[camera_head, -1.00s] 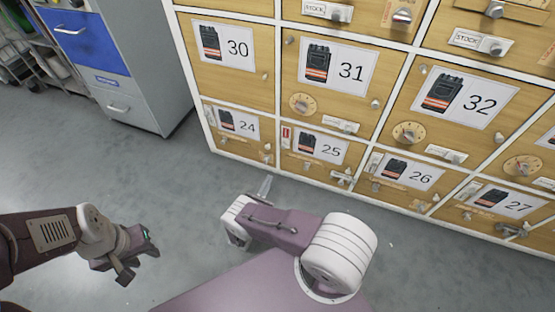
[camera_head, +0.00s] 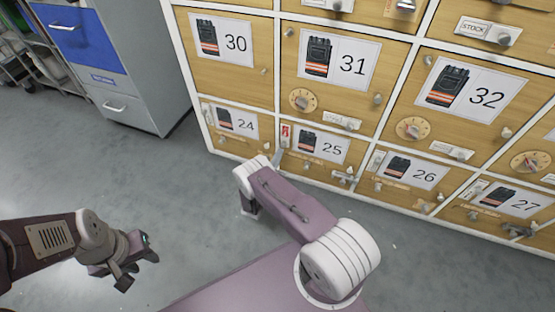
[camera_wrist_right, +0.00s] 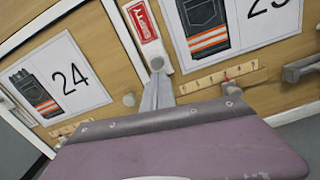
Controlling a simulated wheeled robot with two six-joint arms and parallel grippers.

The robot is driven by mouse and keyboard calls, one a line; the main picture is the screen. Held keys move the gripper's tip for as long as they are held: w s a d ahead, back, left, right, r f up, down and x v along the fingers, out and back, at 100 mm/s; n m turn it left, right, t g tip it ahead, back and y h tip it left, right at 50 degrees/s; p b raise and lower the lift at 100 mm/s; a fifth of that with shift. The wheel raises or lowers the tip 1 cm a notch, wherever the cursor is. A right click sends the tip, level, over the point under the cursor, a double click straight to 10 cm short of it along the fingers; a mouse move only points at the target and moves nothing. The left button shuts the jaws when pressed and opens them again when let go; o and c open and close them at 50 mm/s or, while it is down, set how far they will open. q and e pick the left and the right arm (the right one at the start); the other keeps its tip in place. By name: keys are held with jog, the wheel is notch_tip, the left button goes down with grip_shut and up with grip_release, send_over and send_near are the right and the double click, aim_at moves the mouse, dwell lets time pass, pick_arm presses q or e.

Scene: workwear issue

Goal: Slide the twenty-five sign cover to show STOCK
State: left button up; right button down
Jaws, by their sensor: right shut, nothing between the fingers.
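Locker door 25 (camera_head: 320,158) is in the bottom row, with a picture card and the number 25. At its left edge is a narrow upright sign (camera_head: 285,133), which shows a red panel. In the right wrist view the red sign panel (camera_wrist_right: 143,22) has lettering I cannot read surely. Below it is the pale sign cover with a round grey knob (camera_wrist_right: 156,63). My right gripper (camera_wrist_right: 157,90) is shut and empty, its tips just below the knob; contact is unclear. It also shows in the head view (camera_head: 278,157). My left gripper (camera_head: 138,268) is open and empty over the floor.
Door 24 (camera_head: 229,142) is left of door 25, and door 26 (camera_head: 395,185) is right. A numbered wooden strip (camera_wrist_right: 218,77) and a handle (camera_wrist_right: 301,68) are near the right gripper. A grey cabinet with a blue drawer (camera_head: 80,40) stands left. Floor before the lockers is clear.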

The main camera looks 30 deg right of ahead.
pick_arm(q)
jog(key=shift+r, duration=0.15)
pick_arm(e)
jog(key=shift+r, duration=0.1)
